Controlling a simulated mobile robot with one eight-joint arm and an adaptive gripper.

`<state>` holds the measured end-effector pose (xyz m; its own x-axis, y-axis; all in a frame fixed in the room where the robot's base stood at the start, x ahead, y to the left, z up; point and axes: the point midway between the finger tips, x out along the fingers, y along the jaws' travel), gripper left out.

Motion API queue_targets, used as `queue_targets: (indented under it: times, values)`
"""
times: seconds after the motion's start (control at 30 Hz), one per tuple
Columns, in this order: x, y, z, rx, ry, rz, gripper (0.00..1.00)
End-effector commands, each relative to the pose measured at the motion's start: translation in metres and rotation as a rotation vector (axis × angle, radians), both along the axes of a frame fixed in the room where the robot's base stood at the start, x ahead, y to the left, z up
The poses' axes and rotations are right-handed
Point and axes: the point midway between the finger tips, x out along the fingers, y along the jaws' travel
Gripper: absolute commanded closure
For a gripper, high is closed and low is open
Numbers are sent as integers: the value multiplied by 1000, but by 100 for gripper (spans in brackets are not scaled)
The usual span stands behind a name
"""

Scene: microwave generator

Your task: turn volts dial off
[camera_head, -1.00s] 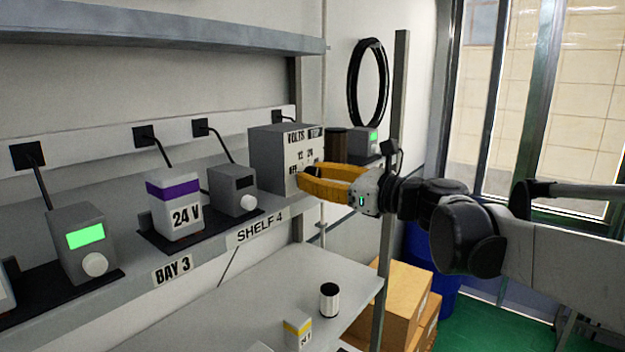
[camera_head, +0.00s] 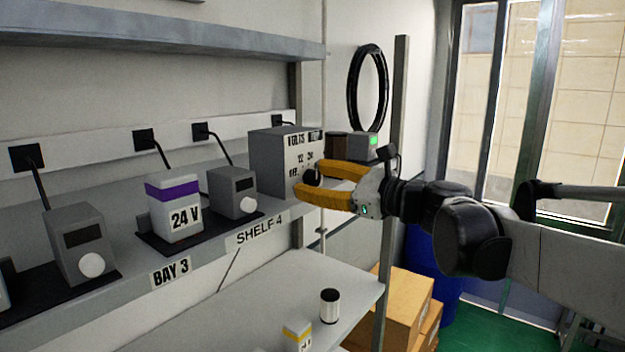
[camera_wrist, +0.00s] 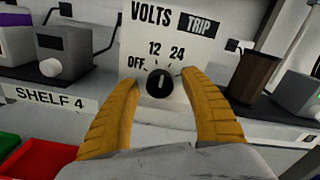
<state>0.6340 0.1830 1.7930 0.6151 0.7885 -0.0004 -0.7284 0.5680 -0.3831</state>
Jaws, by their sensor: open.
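The volts box (camera_head: 279,162) is a grey case with a white front on the shelf. Its face carries the words VOLTS, TRIP, OFF, 12 and 24. The round black volts dial (camera_wrist: 159,83) has a pale pointer mark that looks close to upright, between OFF and 24, near 12. My gripper (camera_head: 309,180) has yellow fingers and is open at the box's front. In the wrist view the fingers (camera_wrist: 160,92) stand on either side of the dial, with a visible gap on each side. Whether a fingertip touches the face I cannot tell.
A purple-topped 24 V block (camera_head: 174,207) and a grey unit with a white knob (camera_head: 234,193) stand left of the box. A brown cylinder (camera_wrist: 255,77) stands close at its right. A metal post (camera_head: 393,105) rises behind my gripper.

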Motion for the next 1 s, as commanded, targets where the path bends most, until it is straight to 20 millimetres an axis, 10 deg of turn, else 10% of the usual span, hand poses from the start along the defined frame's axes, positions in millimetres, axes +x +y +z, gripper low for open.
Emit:
queue_targets:
  times: [0.5,1.0]
  values:
    - [-60,-79,0,0,0,-4,47]
    - [-72,-92,0,1,2,0,47]
